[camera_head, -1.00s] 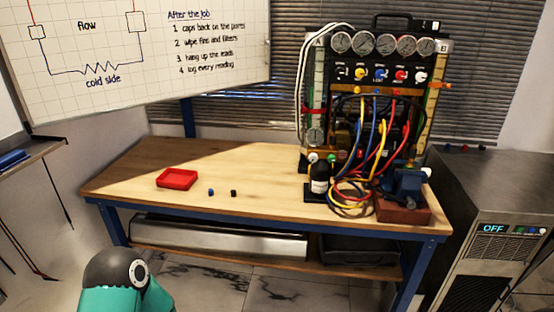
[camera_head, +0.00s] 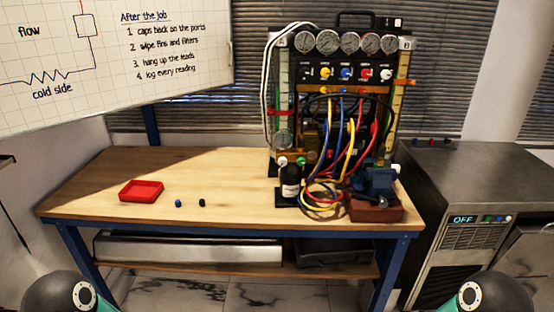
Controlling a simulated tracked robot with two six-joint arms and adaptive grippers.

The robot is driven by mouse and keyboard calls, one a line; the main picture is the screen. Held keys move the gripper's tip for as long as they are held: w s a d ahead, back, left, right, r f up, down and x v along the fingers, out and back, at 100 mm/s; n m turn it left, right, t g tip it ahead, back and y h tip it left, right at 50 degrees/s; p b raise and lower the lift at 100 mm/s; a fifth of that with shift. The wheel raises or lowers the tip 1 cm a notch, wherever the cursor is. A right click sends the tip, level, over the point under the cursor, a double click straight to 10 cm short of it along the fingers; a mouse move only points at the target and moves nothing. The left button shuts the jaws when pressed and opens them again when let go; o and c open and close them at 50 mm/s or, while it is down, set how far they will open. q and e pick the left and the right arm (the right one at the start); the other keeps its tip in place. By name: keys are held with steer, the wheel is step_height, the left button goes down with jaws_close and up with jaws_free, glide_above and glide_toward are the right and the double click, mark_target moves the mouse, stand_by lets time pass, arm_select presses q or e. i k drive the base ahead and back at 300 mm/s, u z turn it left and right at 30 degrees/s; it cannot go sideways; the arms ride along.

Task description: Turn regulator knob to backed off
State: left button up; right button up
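The gauge rig (camera_head: 341,100) stands upright at the back right of the bench, with a row of several round gauges (camera_head: 345,45) on top. Below them is a row of small knobs: a blue one (camera_head: 346,73), a red one (camera_head: 366,73) and a white one (camera_head: 387,75), plus a dark one at the left. I cannot tell which knob is the regulator knob, nor read its setting. Only rounded dark joints of my arms show at the bottom left and right corners. Neither gripper is in view, and nothing of mine touches the rig.
A red tray (camera_head: 141,190) and two small caps lie on the wooden bench (camera_head: 95,187). A metal cabinet (camera_head: 480,180) stands at right.

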mark_target(282, 161)
steer(key=i, duration=0.85)
steer(key=z, duration=0.05)
